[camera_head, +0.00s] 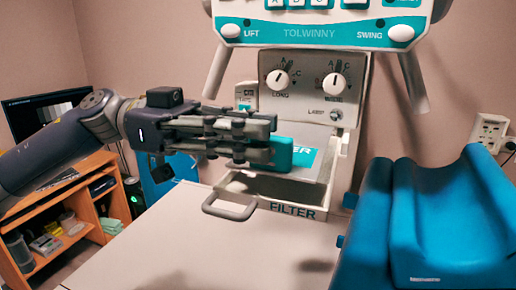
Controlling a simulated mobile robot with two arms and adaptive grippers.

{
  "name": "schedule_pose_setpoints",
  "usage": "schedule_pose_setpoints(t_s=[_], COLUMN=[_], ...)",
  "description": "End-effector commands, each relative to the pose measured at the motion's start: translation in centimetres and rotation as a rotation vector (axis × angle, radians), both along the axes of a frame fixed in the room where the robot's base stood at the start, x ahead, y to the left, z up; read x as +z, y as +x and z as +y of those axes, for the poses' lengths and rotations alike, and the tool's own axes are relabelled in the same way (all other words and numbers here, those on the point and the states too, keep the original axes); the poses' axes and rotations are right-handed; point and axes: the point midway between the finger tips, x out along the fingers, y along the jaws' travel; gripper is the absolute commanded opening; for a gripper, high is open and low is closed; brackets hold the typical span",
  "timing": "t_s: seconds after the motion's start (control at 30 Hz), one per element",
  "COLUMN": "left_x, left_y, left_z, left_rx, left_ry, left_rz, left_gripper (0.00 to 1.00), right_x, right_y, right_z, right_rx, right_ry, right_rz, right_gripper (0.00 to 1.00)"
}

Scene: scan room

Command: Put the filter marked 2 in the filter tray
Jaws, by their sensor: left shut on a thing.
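My left gripper (270,152) reaches in from the left, its fingers shut on a small teal block (284,153), which I take to be the filter. Most of the block is hidden by the fingers, and no number shows on it. The filter tray (292,211), labelled "FILTER", is pulled out of the machine below the gripper, with a grey loop handle (230,213) in front. The block is above the tray's opening, apart from its floor as far as I can tell. My right gripper is not in view.
The machine's knob panel (308,85) stands right behind the gripper, with a teal-trimmed control head (310,34) overhead. A blue padded rest (450,225) fills the right. A white tabletop (205,255) is clear in front. A wooden desk (68,225) stands at left.

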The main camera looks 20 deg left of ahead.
Motion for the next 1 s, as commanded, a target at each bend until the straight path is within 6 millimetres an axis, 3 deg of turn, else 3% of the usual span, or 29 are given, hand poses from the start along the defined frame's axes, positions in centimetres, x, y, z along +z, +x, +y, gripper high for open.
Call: schedule_pose_setpoints(t_s=[0.1,0.33,0.73,0.77,0.83,1.0], left_x=[0.1,-3.4,-4.0,-4.0,-3.9,-3.9], left_y=[1.2,1.1,1.1,1.1,1.1,1.1], left_z=[-0.9,-0.7,-0.7,-0.7,-0.7,-0.7], left_rx=[-0.002,0.001,0.000,0.000,0.000,0.000], left_ry=[0.000,0.000,0.000,0.000,0.000,0.000], left_rz=[0.001,0.002,0.000,0.000,0.000,0.000], left_gripper=[0.00,0.00,0.00,0.20,0.33,0.33], right_x=[0.7,1.3,1.1,1.2,1.2,1.2], right_y=[0.0,-0.1,-0.1,-0.1,-0.1,-0.1], right_z=[-0.6,-0.5,1.3,1.2,1.2,0.8], right_rx=[-0.003,-0.003,-0.002,-0.002,-0.002,0.000], right_ry=[-0.008,-0.006,0.014,0.014,0.014,0.010], right_rz=[-0.001,0.001,0.002,0.002,0.002,0.002], right_gripper=[0.40,0.40,0.40,0.40,0.40,0.40])
